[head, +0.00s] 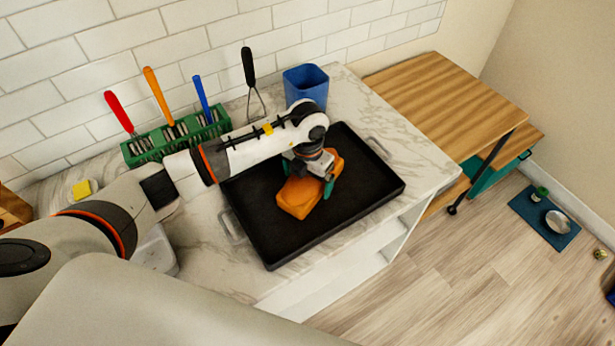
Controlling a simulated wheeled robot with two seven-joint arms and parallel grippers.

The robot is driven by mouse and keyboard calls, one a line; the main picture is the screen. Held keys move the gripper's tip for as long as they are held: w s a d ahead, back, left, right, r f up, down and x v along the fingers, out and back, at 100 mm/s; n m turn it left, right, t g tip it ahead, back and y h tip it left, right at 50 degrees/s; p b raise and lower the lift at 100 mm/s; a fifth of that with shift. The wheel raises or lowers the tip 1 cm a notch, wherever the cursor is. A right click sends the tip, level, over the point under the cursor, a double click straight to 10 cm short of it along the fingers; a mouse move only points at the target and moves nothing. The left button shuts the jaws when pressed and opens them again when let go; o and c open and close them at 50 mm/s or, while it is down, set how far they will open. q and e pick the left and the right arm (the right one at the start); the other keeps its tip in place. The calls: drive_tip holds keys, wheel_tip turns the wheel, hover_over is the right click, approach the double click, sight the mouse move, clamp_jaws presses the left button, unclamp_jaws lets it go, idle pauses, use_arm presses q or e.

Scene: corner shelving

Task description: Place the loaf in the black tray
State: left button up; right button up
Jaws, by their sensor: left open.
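The orange-brown loaf (299,202) lies in the black tray (273,244), near its middle. The tray rests on the marble counter and has metal handles at its ends. My left gripper (313,184) is over the loaf, with its green fingers around it. The fingers are open. My left arm crosses above the tray's back left part and hides some of it. The gripper hides part of the loaf's top. My right gripper is not in view.
A green rack (176,138) with coloured-handled utensils and a blue cup (306,86) stand along the tiled wall. A whisk (252,82) is beside the cup. A wooden cart (447,98) is to the right. The counter's right end is clear.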

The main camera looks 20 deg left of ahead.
use_arm(q)
drive_tip(key=shift+r, duration=0.1)
drive_tip(key=shift+r, duration=0.15)
wheel_tip(320, 180, up, 11)
drive_tip(key=b, duration=0.4)
drive_tip(key=shift+f, duration=0.2)
drive_tip(key=shift+r, duration=0.6)
drive_tip(key=shift+f, duration=0.1)
